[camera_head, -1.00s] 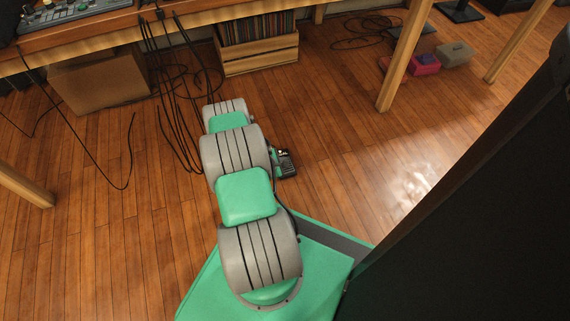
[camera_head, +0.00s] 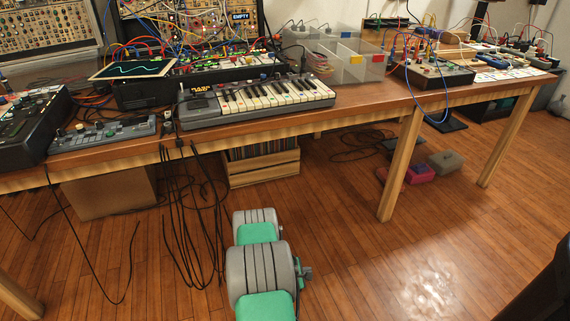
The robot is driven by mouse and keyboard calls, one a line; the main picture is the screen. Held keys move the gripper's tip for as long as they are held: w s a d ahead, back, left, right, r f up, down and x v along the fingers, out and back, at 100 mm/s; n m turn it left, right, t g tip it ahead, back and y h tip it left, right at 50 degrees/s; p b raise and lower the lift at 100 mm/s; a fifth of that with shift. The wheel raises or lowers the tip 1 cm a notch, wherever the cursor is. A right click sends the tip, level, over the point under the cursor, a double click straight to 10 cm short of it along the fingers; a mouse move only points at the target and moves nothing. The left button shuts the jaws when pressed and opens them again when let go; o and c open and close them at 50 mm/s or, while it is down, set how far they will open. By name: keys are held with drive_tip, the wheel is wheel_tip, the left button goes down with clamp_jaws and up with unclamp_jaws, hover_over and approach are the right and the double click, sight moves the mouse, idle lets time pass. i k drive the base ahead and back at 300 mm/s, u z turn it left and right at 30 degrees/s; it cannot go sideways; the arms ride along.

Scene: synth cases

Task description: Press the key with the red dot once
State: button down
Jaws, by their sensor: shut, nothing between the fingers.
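A small grey keyboard (camera_head: 268,97) with white and black keys lies on the table, left of the middle of the head view. Several of its white keys carry small coloured dots. At this size I cannot tell for sure which key has the red one. My arm (camera_head: 259,272), grey and green, is low in the picture, in front of the table and below its top. A small grey part pokes out on the arm's right side. The fingertips of my gripper do not show; the arm links hide that end. Nothing of mine touches the keyboard.
The wooden table (camera_head: 370,108) holds synth modules behind the keyboard, a grey controller (camera_head: 103,133) to its left and a clear bin (camera_head: 335,62) to its right. Black cables (camera_head: 190,225) hang from the front edge, left of my arm. A table leg (camera_head: 401,165) stands to the right.

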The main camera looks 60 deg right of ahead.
sight(226, 109)
drive_tip(key=z, duration=1.55)
